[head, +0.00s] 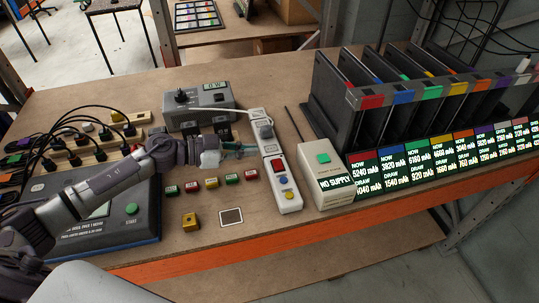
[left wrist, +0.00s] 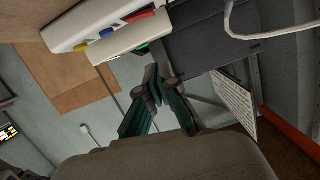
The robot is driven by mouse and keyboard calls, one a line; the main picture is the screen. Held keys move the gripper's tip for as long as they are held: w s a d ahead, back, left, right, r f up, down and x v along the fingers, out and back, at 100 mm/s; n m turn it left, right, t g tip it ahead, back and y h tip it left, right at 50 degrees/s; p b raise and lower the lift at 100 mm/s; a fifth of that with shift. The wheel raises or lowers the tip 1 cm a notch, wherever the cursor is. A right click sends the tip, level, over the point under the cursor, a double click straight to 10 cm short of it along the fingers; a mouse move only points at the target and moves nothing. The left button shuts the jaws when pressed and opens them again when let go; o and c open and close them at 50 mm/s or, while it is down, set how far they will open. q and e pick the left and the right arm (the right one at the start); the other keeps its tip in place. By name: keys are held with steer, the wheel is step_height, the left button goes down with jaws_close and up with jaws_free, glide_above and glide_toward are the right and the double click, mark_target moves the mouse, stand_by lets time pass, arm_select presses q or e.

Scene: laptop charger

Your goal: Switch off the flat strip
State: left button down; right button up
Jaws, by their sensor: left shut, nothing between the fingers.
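The flat strip (head: 267,150) is a long white power strip lying on the wooden bench. A plug sits at its far end, and a red switch (head: 277,163), a blue button (head: 282,180) and a yellow button (head: 288,194) lie toward its near end. The strip also shows at the top left of the left wrist view (left wrist: 75,33). My left gripper (head: 246,149) is shut and empty, its fingertips pointing right, just left of the strip's middle. The shut fingers also show in the left wrist view (left wrist: 156,85). My right gripper is out of view.
A beige box reading NO SUPPLY (head: 325,178), with an antenna, stands right of the strip. A grey meter unit (head: 205,100) is behind my gripper. Coloured small blocks (head: 211,183) lie in front of it. A dark rack (head: 350,125) stands at right.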

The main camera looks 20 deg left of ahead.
arm_select(q)
steer(key=p, duration=0.1)
glide_above(270, 165)
steer(key=shift+s+d+f, duration=0.15)
steer(key=shift+s+f, duration=0.1)
steer(key=shift+f, duration=0.25)
steer(key=f, duration=0.3)
steer(key=shift+w+f, duration=0.2)
steer(key=shift+f, duration=0.15)
steer(key=shift+a+f, duration=0.2)
steer(key=shift+f, duration=0.15)
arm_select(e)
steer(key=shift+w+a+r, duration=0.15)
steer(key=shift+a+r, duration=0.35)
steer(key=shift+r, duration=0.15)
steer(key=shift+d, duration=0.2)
